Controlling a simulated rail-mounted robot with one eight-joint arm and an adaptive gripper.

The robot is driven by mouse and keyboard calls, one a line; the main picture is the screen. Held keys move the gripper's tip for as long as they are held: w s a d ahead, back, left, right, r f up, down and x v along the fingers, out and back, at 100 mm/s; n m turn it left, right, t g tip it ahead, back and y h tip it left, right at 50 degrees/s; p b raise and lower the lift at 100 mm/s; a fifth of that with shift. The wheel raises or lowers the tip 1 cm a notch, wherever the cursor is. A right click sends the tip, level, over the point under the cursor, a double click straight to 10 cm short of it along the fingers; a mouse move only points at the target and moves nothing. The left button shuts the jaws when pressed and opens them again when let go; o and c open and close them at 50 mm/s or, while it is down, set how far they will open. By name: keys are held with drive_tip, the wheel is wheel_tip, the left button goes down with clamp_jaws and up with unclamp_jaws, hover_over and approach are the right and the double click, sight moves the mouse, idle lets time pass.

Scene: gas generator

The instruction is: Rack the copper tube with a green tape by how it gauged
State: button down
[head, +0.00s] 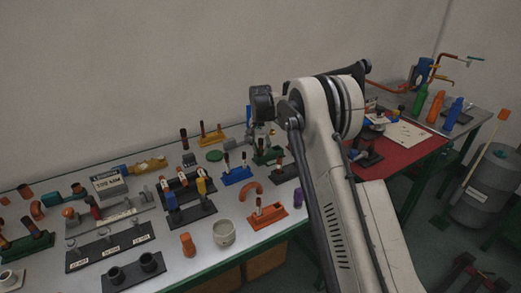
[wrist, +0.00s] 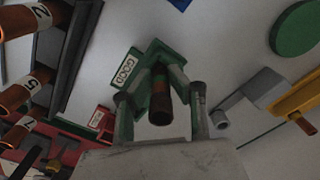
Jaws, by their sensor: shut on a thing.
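My gripper (wrist: 161,112) is shut on a copper tube (wrist: 160,108), which shows dark brown and reddish between the two fingers. Directly beyond the tube is a green rack (wrist: 127,68) with a label reading GOOD. The tube overlaps this rack in the wrist view, and I cannot tell whether it sits in it. In the head view, my gripper (head: 258,136) is low over the green rack (head: 267,156), partly hidden by my arm.
A blue rack (head: 237,176), a yellow rack (head: 213,136) and an orange rack (head: 267,218) stand close by. A green disc (wrist: 297,28) lies at upper right.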

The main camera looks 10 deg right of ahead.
drive_tip(key=shift+f, duration=0.15)
drive_tip(key=c, duration=1.5)
unclamp_jaws()
wheel_tip(320, 180, up, 12)
drive_tip(key=s+r+n+t, duration=0.1)
drive_tip(key=s+r+t, duration=0.1)
drive_tip(key=s+r, duration=0.75)
drive_tip(key=s+r+n+t, duration=0.1)
drive_tip(key=s+r+n, duration=0.1)
drive_tip(key=s+r, duration=0.8)
drive_tip(key=s+f+t, duration=0.1)
drive_tip(key=s+f, duration=0.3)
drive_tip(key=s, duration=0.6)
drive_tip(key=s+f+n+t, duration=0.1)
drive_tip(key=s+f, duration=0.2)
drive_tip(key=s, duration=0.8)
drive_tip(key=s+f+n+t, duration=0.1)
drive_tip(key=s+f, duration=0.3)
drive_tip(key=s, duration=0.7)
drive_tip(key=shift+d+f+t, duration=0.15)
drive_tip(key=shift+f+t, duration=0.15)
drive_tip(key=shift+t, duration=0.2)
